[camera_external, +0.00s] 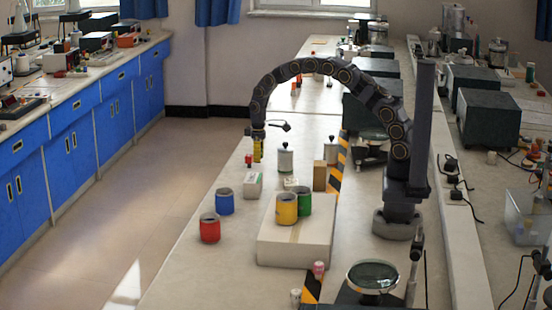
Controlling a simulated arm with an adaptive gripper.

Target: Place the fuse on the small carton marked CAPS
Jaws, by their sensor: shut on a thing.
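My gripper (258,155) hangs at the end of my arched arm, above the far left part of the bench. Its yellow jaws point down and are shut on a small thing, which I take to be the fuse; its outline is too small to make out. A small red piece (249,160) shows just left of the jaws; I cannot tell whether it touches them. A small white carton (253,186) with a greenish mark stands just below the gripper in the picture. Another pale, low carton (290,184) is partly hidden behind the cups. I cannot read CAPS on either.
A blue cup (225,202) and red cup (210,228) stand at left. Yellow (287,209) and green (305,201) cups stand on a large pale box (295,244). A grey canister (285,158) and brown block (320,176) stand right of the gripper. The bench front left is clear.

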